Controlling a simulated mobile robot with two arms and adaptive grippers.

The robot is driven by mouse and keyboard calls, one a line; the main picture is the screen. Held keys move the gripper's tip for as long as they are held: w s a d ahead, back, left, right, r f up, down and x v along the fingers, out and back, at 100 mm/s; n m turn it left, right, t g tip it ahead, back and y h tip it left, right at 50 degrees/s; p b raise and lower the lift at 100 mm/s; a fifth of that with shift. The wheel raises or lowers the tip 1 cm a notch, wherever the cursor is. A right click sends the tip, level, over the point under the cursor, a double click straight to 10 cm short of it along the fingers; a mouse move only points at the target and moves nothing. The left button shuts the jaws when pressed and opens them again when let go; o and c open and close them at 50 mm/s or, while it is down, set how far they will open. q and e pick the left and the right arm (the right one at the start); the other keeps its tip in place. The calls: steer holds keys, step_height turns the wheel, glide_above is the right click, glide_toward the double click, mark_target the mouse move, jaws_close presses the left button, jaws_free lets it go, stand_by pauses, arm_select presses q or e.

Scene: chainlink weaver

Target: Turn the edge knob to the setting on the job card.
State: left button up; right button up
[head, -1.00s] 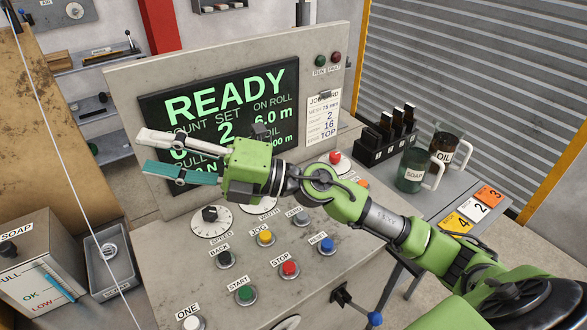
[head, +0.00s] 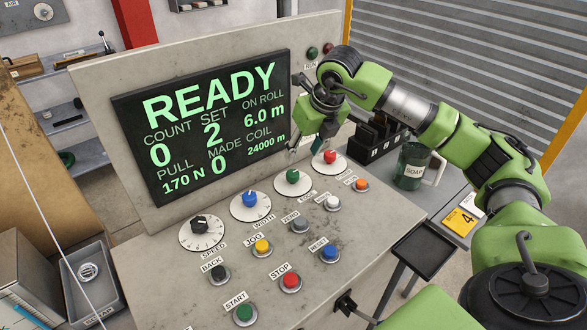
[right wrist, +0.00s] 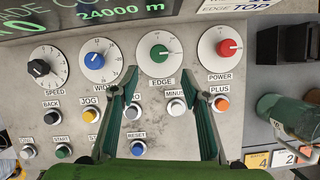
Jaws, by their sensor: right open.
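The edge knob is green on a round white dial; it shows in the head view (head: 292,176) and in the right wrist view (right wrist: 159,52), above its EDGE label. My right gripper (head: 297,146) is open and empty above the panel, by the screen's lower right corner. In the right wrist view its two green fingers (right wrist: 160,76) are spread below and either side of the edge knob, apart from it. My left gripper is not in view.
The black speed knob (head: 199,222) and blue width knob (head: 250,198) are left of the edge knob, the red power knob (head: 329,156) right of it. Several push buttons lie below. The screen (head: 205,120) reads READY.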

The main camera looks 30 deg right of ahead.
mark_target(293, 173)
steer(key=p+x, duration=0.2)
steer(key=x, duration=0.8)
steer(key=shift+f, duration=0.2)
steer(key=c, duration=1.1)
